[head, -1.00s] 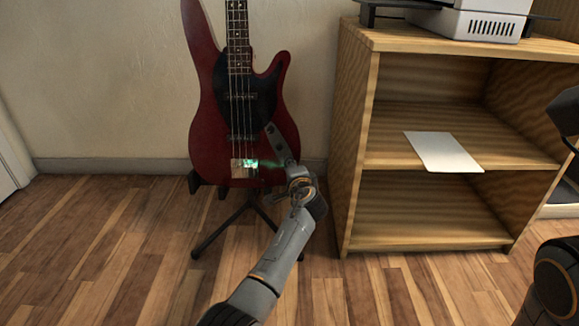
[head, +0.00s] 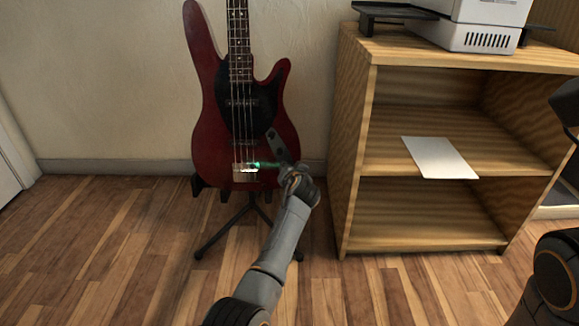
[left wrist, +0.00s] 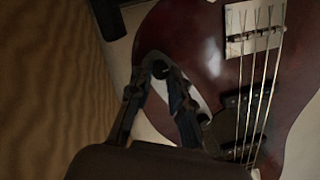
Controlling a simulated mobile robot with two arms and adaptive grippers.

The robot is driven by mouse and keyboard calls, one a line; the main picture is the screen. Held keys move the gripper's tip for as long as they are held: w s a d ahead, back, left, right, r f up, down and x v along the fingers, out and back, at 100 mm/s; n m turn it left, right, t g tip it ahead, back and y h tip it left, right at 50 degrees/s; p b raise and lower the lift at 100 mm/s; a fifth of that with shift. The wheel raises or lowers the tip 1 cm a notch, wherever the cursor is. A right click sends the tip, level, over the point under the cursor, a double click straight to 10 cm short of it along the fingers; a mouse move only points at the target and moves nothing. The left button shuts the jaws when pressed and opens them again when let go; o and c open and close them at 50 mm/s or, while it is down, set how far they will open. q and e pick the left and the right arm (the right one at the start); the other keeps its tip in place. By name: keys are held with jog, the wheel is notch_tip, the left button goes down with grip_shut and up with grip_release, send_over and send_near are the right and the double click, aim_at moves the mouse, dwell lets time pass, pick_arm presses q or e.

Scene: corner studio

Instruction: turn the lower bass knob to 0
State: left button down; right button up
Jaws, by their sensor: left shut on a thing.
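The red bass (head: 212,130) stands upright on its stand against the wall. Its grey control plate (head: 279,146) runs down the lower right of the body, and its upper knobs show as small dark dots. My left gripper (head: 287,167) is at the lower end of this plate and hides the lower knob in the head view. In the left wrist view the fingers (left wrist: 157,72) close together around the dark round lower knob (left wrist: 160,68) at the plate's end. The knob's pointer or marking cannot be made out.
The black stand (head: 207,243) spreads its legs on the wooden floor below the bass. A wooden shelf unit (head: 347,170) is close on the right, with a white sheet (head: 440,158) on its middle shelf and a pale device (head: 486,36) on top.

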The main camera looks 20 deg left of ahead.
pick_arm(q)
jog(key=shift+s+a+f+n+h+p, duration=0.1)
jog(key=shift+n+h+p, duration=0.25)
jog(key=shift+n+p, duration=0.55)
jog(key=shift+w+a+r+n+h+p, duration=0.1)
jog(key=shift+n+h+p, duration=0.3)
jog(key=shift+n, duration=1.05)
jog(key=shift+s+a+f+n+h+p, duration=0.1)
jog(key=shift+n+h+p, duration=0.25)
jog(key=shift+n+p, duration=0.55)
jog(key=shift+n, duration=0.35)
jog(key=c, duration=1.3)
grip_release()
jog(key=shift+o, duration=0.5)
jog(key=shift+d+r, duration=0.1)
jog(key=shift+r, duration=0.1)
